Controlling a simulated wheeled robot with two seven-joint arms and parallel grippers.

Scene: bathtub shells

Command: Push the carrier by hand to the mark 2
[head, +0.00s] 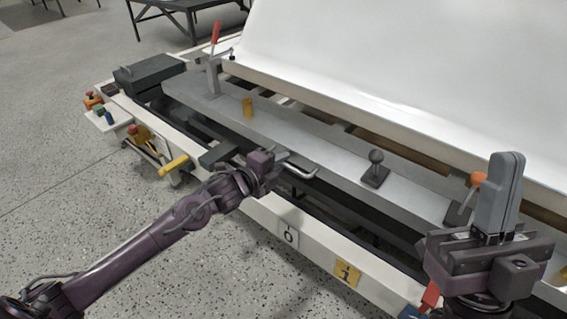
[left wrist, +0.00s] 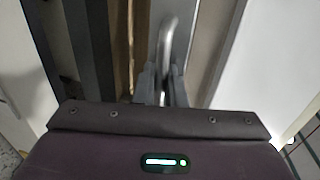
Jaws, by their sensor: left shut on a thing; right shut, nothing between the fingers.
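The carrier (head: 325,147) is a long grey plate lying along the white frame below the big white shell. A bent silver handle (head: 303,171) stands out from its near edge. My left gripper (head: 284,158) is shut on this handle; the left wrist view shows the bar (left wrist: 168,42) running between the fingers (left wrist: 161,86). My right gripper (head: 507,180) is shut and empty, fingers up, at the right in front of the frame. On the frame's front are a white plate marked 0 (head: 288,238) and a yellow plate marked 1 (head: 347,273). A blue plate (head: 411,313) is cut off at the bottom; its number cannot be read.
The carrier bears a red-handled lever (head: 215,36), a yellow cylinder (head: 247,106) and a black ball knob (head: 376,158). An orange knob (head: 478,179) is beside my right gripper. A red piece (head: 430,296) stands above the blue plate. A yellow handle (head: 174,166) juts out at left.

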